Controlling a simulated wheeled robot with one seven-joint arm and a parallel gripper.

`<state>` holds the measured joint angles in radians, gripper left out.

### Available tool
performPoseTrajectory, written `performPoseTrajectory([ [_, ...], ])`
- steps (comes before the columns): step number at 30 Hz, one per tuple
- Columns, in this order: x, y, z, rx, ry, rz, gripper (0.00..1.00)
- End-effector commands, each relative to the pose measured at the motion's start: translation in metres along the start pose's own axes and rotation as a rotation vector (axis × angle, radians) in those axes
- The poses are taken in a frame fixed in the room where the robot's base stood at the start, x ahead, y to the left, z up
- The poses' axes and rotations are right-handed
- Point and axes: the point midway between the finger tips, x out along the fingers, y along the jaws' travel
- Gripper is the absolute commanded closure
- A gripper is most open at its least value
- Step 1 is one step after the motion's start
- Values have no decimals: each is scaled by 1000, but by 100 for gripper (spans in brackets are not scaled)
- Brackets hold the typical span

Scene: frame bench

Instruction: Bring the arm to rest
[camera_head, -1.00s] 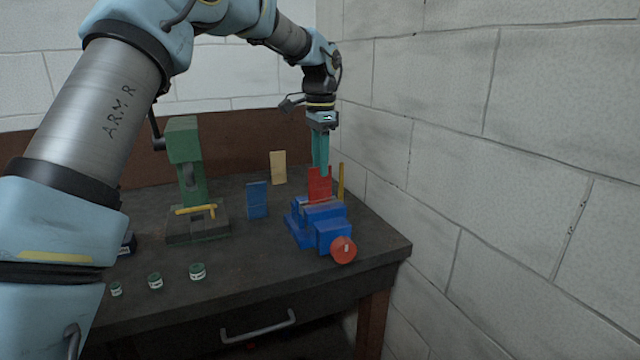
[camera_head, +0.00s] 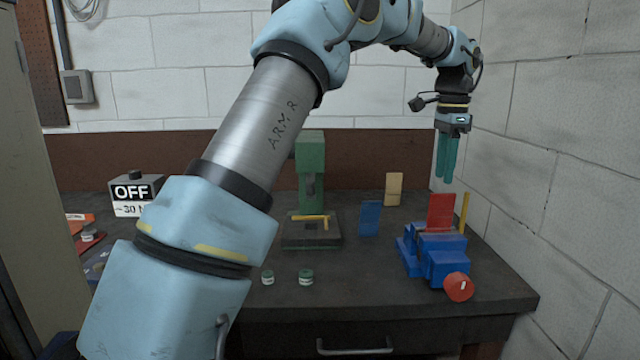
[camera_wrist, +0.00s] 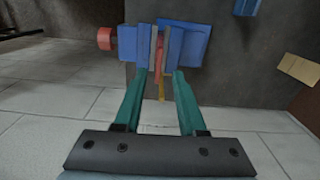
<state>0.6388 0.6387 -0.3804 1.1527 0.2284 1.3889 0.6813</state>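My gripper (camera_head: 447,157) hangs at the end of my raised arm, fingers pointing down, above and a little behind the blue vise (camera_head: 428,255). In the wrist view its two green fingers (camera_wrist: 157,98) are apart with nothing between them. A red plate (camera_head: 440,212) stands upright in the vise, clear of the fingertips. In the wrist view the plate (camera_wrist: 159,50) shows edge-on between the vise jaws. A yellow strip (camera_head: 464,212) stands upright next to it.
A blue plate (camera_head: 370,218) and a tan plate (camera_head: 394,189) stand on the bench (camera_head: 350,285). A green press (camera_head: 311,175) with a yellow piece, small jars (camera_head: 306,277) and an OFF sign box (camera_head: 135,194) are farther left. A block wall (camera_head: 570,150) stands close on the right.

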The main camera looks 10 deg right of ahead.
Motion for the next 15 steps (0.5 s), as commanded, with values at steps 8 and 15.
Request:
performPoseTrajectory([
  [8, 39, -14, 118, -361, 0, -37, 60],
  [15, 88, 20, 265, -845, 31, -67, 60],
])
